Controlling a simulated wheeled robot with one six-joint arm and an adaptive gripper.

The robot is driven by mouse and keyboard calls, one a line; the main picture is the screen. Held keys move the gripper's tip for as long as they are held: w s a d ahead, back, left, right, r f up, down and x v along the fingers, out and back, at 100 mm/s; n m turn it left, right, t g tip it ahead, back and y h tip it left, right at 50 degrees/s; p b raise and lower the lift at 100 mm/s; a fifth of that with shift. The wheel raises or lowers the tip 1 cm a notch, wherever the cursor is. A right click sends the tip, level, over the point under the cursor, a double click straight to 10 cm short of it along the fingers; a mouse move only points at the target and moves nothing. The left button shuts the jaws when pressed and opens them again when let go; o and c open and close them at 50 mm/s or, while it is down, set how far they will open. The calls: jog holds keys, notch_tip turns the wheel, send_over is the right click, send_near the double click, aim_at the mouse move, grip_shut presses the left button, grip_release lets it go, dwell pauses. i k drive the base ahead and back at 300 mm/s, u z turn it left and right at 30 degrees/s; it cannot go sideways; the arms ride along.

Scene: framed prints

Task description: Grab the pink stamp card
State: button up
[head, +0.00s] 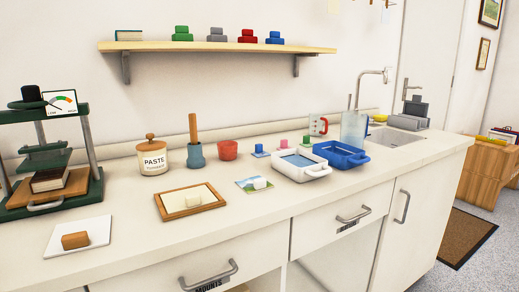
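Small flat cards with little blocks on them lie in a row toward the back of the counter, right of the red cup. One small pink block (284,143) sits behind the white tray, at the right of the row's first piece. A green block (306,139) is farther right. My gripper is not in view.
A white tray (318,172) and a blue tray (354,161) stand in front of the row. The paste jar (153,158), mortar-like blue cup (196,160), red cup (228,150) and framed panel (165,207) are left. A shelf (215,47) overhangs.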

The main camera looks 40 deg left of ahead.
aim_at(283, 143)
jog(key=u, duration=1.9)
